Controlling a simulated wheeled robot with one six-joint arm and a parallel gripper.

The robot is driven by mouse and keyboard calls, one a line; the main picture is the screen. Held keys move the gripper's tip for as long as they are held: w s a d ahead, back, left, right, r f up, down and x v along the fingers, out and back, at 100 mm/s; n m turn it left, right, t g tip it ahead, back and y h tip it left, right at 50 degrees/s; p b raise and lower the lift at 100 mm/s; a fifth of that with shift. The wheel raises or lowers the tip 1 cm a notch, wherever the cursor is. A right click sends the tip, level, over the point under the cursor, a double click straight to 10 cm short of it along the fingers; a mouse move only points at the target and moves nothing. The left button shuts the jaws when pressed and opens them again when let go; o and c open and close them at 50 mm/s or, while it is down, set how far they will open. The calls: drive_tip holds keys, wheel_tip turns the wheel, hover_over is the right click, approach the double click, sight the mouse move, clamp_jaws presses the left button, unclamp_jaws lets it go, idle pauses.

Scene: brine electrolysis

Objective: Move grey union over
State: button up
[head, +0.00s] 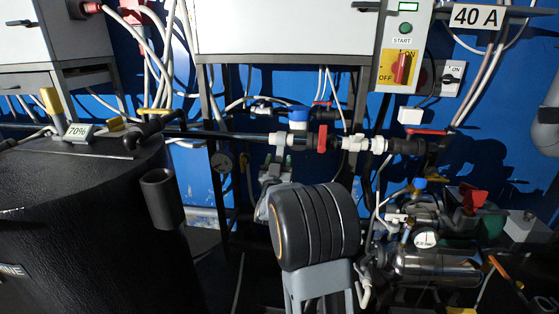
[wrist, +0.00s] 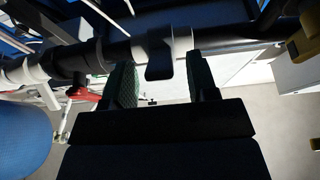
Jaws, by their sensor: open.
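A light grey collar that looks like the grey union (wrist: 182,42) sits on the dark pipe in the wrist view, beside a black tab (wrist: 159,60). In the head view, pale fittings (head: 378,145) show on the pipe run, but I cannot tell which one is the union. My gripper (wrist: 160,72) is open with green-padded fingers. Its fingertips reach up to the pipe, with the black tab between them and the collar near the right finger. I cannot tell if they touch. My own arm hides much of the gripper in the head view.
A red valve handle (head: 321,138) and a blue-capped fitting (head: 298,118) are on the same pipe run. A large black tank (head: 80,220) stands at left. A shiny metal cylinder with a gauge (head: 440,265) lies at lower right. Loose hoses hang around the frame.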

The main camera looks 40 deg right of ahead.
drive_tip(key=shift+x, duration=0.75)
drive_tip(key=shift+c, duration=0.5)
clamp_jaws()
